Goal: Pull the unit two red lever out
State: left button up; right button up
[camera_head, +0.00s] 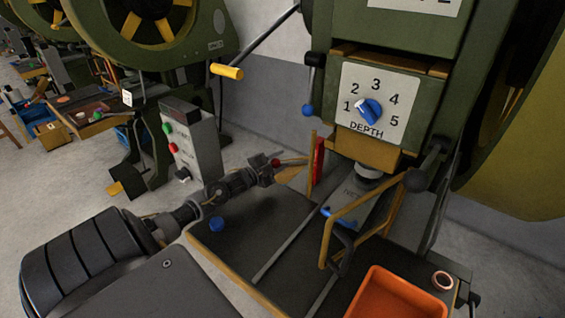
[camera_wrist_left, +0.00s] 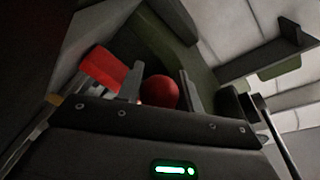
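The red lever ends in a round red knob (camera_head: 276,162) at the left side of the near press, in the middle of the head view. My left gripper (camera_head: 268,168) reaches it from the left. In the left wrist view, the red knob (camera_wrist_left: 160,91) fills the space between the two fingers (camera_wrist_left: 161,86), with no clear gap on either side, so the gripper looks shut on it. The lever's shaft is mostly hidden. My right gripper is not in view.
A red upright plate (camera_head: 319,162) stands just right of the knob; a red block (camera_wrist_left: 101,67) shows in the wrist view. The press has a depth dial (camera_head: 369,111).

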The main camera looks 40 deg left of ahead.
pick_arm(q)
jog(key=o, duration=0.4)
jog(key=shift+a, duration=0.3)
jog(key=shift+d, duration=0.25)
jog(key=r, duration=0.3)
jog(key=shift+a, duration=0.2)
jog(key=o, duration=0.4)
jog(key=r, duration=0.1)
jog(key=s+d+r, duration=0.1)
jog(key=d+r+p, duration=0.1)
jog(key=r, duration=0.1)
jog(key=shift+s, duration=0.25)
jog(key=s+r, duration=0.1)
jog(key=s+d+r, duration=0.1)
jog(key=shift+d+r, duration=0.15)
jog(key=shift+r, duration=0.15)
jog(key=c, duration=0.4)
jog(key=s+d+r, duration=0.3)
jog(key=s+d, duration=0.3)
jog(key=shift+s+d+r, duration=0.15)
jog(key=shift+s+r, duration=0.05)
jog(key=shift+s, duration=0.2)
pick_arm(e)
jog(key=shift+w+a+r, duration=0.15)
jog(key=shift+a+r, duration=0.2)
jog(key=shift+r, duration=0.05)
